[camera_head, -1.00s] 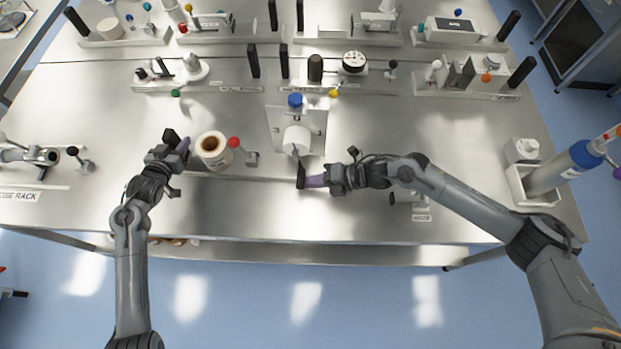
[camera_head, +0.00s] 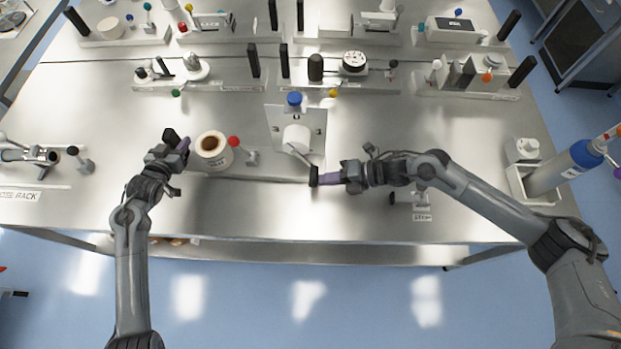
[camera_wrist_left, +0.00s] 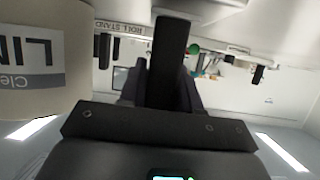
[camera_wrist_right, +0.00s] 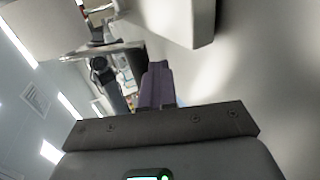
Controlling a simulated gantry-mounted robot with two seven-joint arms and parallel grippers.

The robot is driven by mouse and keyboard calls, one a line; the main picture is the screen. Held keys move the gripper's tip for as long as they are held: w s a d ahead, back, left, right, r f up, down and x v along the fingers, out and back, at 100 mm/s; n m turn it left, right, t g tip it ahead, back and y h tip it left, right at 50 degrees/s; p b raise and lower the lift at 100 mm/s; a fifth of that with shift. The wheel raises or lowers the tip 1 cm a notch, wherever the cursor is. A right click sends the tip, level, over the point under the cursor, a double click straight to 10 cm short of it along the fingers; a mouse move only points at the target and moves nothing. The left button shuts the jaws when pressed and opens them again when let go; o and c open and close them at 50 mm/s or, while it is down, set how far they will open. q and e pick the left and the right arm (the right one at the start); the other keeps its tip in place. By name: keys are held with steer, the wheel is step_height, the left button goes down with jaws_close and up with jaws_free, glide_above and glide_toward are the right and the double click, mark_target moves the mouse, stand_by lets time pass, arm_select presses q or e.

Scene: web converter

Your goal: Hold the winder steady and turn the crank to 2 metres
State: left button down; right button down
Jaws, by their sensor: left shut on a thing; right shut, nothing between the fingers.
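The winder has a white drum (camera_head: 297,138) on an upright plate (camera_head: 318,122) with a blue knob (camera_head: 294,99). A thin crank arm (camera_head: 301,156) slants down right from the drum to a black crank handle (camera_head: 313,177). My right gripper (camera_head: 321,179) is shut and empty, its purple fingertips at the handle's right side, seemingly touching. In the right wrist view the shut fingers (camera_wrist_right: 157,84) show nothing between them. My left gripper (camera_head: 184,146) is shut on a black upright grip (camera_head: 170,136), which also shows in the left wrist view (camera_wrist_left: 171,60).
A labelled paper roll (camera_head: 210,152) stands just right of my left gripper. A red-knobbed fitting (camera_head: 234,142) is between roll and winder. A blue-topped cylinder (camera_head: 565,168) lies in a holder at far right. Several instruments line the back. The bench front is clear.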

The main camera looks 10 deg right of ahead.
steer(key=s+d+r+h, duration=0.3)
steer(key=d+r, duration=0.8)
steer(key=r, duration=0.3)
steer(key=shift+g, duration=0.3)
steer(key=x, duration=1.3)
steer(key=shift+a+f, duration=0.1)
steer(key=shift+f, duration=0.15)
steer(key=shift+f+y, duration=0.1)
steer(key=shift+y, duration=0.2)
steer(key=f+y, duration=0.1)
steer(key=a+f+y, duration=0.1)
steer(key=f, duration=0.1)
steer(key=shift+w+a+t+y, duration=0.1)
steer(key=shift+w+t+y, duration=0.1)
steer(key=shift+t+y, duration=0.2)
steer(key=shift+w+a+f, duration=0.15)
steer(key=shift+a+f, duration=0.45)
steer(key=shift+f, duration=0.05)
steer(key=shift+w+a+f, duration=0.15)
steer(key=shift+a+f, duration=0.45)
steer(key=shift+f, duration=0.1)
steer(key=shift+x, duration=1)
